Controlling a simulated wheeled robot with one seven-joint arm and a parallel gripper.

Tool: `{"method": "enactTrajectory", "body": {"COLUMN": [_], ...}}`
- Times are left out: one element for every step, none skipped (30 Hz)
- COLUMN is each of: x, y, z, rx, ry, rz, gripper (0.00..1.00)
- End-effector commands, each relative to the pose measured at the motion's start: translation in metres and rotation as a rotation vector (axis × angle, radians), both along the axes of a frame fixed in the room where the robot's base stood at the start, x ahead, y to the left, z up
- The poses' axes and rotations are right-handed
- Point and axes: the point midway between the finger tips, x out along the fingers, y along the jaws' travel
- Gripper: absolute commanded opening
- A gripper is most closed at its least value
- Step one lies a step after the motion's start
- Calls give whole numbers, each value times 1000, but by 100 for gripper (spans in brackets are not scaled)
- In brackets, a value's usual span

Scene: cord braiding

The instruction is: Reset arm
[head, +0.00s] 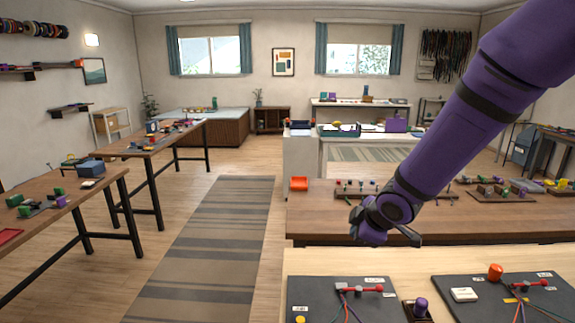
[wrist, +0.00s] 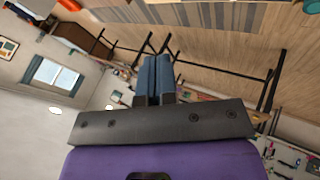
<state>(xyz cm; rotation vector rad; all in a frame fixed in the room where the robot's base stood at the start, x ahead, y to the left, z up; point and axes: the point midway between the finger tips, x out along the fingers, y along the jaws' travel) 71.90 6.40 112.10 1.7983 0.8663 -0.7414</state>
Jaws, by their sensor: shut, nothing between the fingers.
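My gripper shows in the wrist view (wrist: 155,78) with its two blue-grey fingers pressed together and nothing between them. In the head view my purple arm comes down from the upper right and folds at a joint above the long brown bench. The fingers cannot be made out clearly there. In the wrist view the gripper points out into the room, with the scene tilted, and it touches nothing that I can see.
Two dark braiding boards (head: 340,302) and (head: 500,297) lie on the light near table (head: 410,262), with coloured cords and red clamps. A purple-topped piece (head: 421,307) stands between them. The brown bench (head: 325,222) is behind. A striped rug (head: 205,260) covers open floor to the left.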

Motion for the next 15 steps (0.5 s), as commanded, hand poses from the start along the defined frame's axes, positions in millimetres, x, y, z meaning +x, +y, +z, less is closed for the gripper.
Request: {"method": "enactTrajectory", "body": {"x": [-5,-8,-13,-18,-22,-29,-34,-40,-48,-55,-62,-71,-78,-86,-96], "y": [-11,-18,-27,-34,-40,-49,-55,-61,-68,-73,-79,-85,-90,-95,-100], "z": [18,27,38,46,54,65,73,80,90,97,104,112,119,124,132], "rx": [1,1,5,7,11,18,23,31,40,49,58,72,83,93,110], "ry": [-6,-3,0,3,6,10,13,17,22,27,32,37,43,48,57], "rz": [-60,-96,-148,-184,-222,-273,-309,-347,-394,-430,-466,-514,-548,-583,-628], "gripper": [0,0,0,0,0,0,0,0,0,0,0,0,0,0,0]}}
